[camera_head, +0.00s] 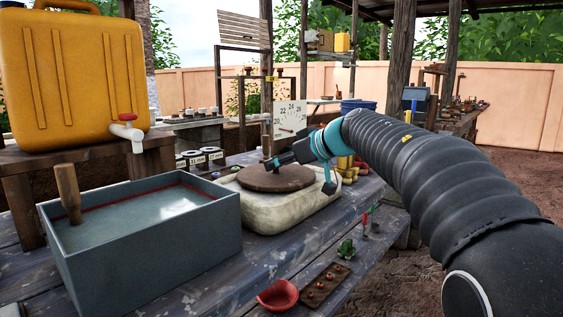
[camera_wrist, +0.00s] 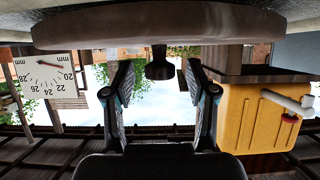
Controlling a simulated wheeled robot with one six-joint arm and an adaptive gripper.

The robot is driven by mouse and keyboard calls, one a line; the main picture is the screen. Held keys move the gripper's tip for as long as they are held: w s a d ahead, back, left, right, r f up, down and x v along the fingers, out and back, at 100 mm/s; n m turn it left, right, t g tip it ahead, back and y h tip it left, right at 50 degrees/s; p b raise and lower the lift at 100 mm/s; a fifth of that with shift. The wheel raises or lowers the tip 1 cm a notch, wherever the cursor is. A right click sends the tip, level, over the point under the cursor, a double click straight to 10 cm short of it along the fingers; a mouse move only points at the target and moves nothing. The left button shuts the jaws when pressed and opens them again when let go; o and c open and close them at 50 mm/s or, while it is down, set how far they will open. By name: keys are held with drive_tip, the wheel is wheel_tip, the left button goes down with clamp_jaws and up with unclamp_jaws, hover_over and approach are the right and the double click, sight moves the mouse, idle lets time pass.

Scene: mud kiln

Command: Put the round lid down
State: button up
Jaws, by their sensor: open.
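The round lid (camera_head: 274,179) is a brown disc that lies flat on top of a pale, rounded container (camera_head: 262,211) on the bench. In the wrist view, which is upside down, the lid (camera_wrist: 160,28) spans the top with its dark knob (camera_wrist: 160,69). My gripper (camera_head: 272,162) is just above the lid. In the wrist view my gripper (camera_wrist: 160,75) is open, with one finger on each side of the knob and gaps showing between knob and fingers.
A grey water-filled box (camera_head: 145,235) with a wooden-handled tool (camera_head: 68,193) stands left of the container. A yellow jug (camera_head: 75,80) stands behind it. A red bowl (camera_head: 278,295) and a small dark tray (camera_head: 325,285) lie in front. A white number board (camera_head: 290,118) stands behind.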

drive_tip(key=p+v, duration=0.2)
drive_tip(key=v, duration=1)
